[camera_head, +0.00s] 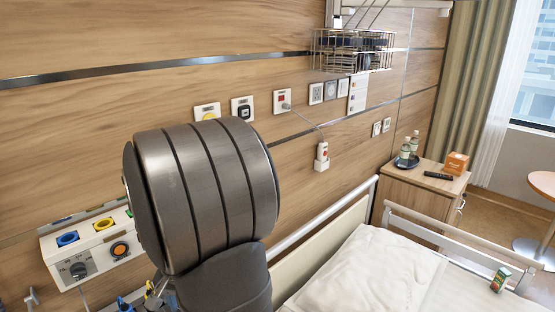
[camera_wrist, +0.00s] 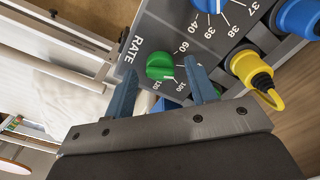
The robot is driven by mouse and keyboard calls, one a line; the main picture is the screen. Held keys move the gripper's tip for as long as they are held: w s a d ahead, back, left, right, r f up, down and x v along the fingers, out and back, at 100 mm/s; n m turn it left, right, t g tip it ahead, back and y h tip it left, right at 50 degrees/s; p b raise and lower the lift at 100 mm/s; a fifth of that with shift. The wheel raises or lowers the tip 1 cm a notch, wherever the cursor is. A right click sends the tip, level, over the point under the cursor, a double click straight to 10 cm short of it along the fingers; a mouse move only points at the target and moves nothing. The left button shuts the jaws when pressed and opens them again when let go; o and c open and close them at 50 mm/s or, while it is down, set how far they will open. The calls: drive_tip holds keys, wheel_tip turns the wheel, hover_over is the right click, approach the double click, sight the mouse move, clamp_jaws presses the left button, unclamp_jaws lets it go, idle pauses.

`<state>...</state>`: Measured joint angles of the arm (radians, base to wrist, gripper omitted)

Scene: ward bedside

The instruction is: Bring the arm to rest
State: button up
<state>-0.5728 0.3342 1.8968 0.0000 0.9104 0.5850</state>
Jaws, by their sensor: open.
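My gripper (camera_wrist: 160,78) shows in the wrist view with its two blue-grey fingers apart and nothing held between them. The fingertips are at a grey control panel (camera_wrist: 140,60), one on each side of a green knob (camera_wrist: 160,66) marked RATE. I cannot tell whether they touch the knob or the panel. In the head view my own arm fills the middle left and hides the gripper.
A blue knob (camera_wrist: 208,4), a yellow plug (camera_wrist: 250,68) and a blue plug (camera_wrist: 298,18) are close by the fingers. The bed (camera_head: 360,270) and a bedside cabinet (camera_head: 425,190) with bottles (camera_head: 408,148) stand right of my arm. A wire basket (camera_head: 352,50) hangs above.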

drive_tip(key=n, duration=0.4)
drive_tip(key=shift+n, duration=0.4)
wheel_tip(320, 180, up, 8)
drive_tip(key=shift+r, duration=0.15)
drive_tip(key=o, duration=1.1)
drive_tip(key=w+d+r+t+y, duration=0.2)
drive_tip(key=w+d+t+y, duration=0.1)
drive_tip(key=w+d+t, duration=0.5)
drive_tip(key=s+a+r+n+t+y, duration=0.2)
drive_tip(key=s+y, duration=0.2)
drive_tip(key=s, duration=0.2)
drive_tip(key=s+a+r+n+t+y, duration=0.2)
drive_tip(key=s+r+y, duration=0.1)
drive_tip(key=s+y, duration=0.25)
drive_tip(key=shift+h, duration=0.35)
drive_tip(key=shift+f+x, duration=0.15)
drive_tip(key=shift+x, duration=2.1)
drive_tip(key=shift+f+x, duration=0.2)
drive_tip(key=shift+x, duration=2.1)
